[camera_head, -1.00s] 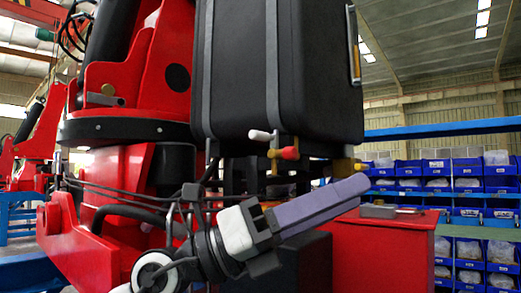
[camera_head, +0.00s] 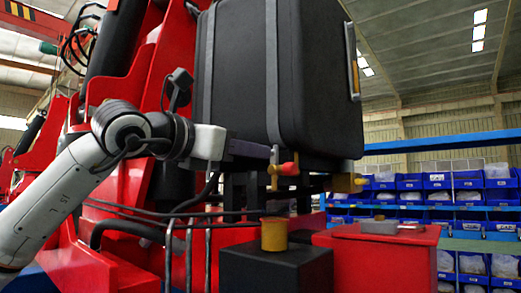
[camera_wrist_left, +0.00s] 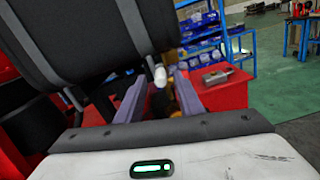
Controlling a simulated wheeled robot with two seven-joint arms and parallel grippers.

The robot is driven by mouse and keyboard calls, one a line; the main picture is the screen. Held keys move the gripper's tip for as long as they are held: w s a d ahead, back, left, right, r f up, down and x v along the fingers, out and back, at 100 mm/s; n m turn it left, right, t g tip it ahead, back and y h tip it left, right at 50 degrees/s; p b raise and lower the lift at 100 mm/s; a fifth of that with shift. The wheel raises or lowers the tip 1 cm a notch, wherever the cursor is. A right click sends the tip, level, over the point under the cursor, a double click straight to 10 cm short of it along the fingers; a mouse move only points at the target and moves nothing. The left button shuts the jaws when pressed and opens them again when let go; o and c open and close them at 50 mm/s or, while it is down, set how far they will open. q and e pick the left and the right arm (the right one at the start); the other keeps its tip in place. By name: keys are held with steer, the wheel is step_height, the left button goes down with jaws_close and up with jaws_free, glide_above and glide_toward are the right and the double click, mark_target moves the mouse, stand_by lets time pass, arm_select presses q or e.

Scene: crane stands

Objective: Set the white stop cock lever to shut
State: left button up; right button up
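The white stop cock lever (camera_wrist_left: 160,76) shows in the left wrist view, just below the black tank (camera_wrist_left: 75,40). It lies between the two purple fingers of my left gripper (camera_wrist_left: 161,84), which is open with a gap on both sides of the lever. In the head view my left gripper (camera_head: 262,152) reaches right under the tank's lower edge, and its fingers hide the white lever. The red-tipped lever (camera_head: 290,169) on its brass valve (camera_head: 275,168) is just beyond the fingertips. My right gripper is not in view.
The black tank (camera_head: 325,80) hangs close above the gripper. A black box with a brass cylinder (camera_head: 274,235) and a red cabinet (camera_head: 385,265) stand below. Black hoses run below the gripper. Blue bin shelves (camera_head: 440,182) stand at the back right.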

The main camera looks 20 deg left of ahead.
arm_select(q)
steer(key=shift+x, duration=2.1)
jaws_close()
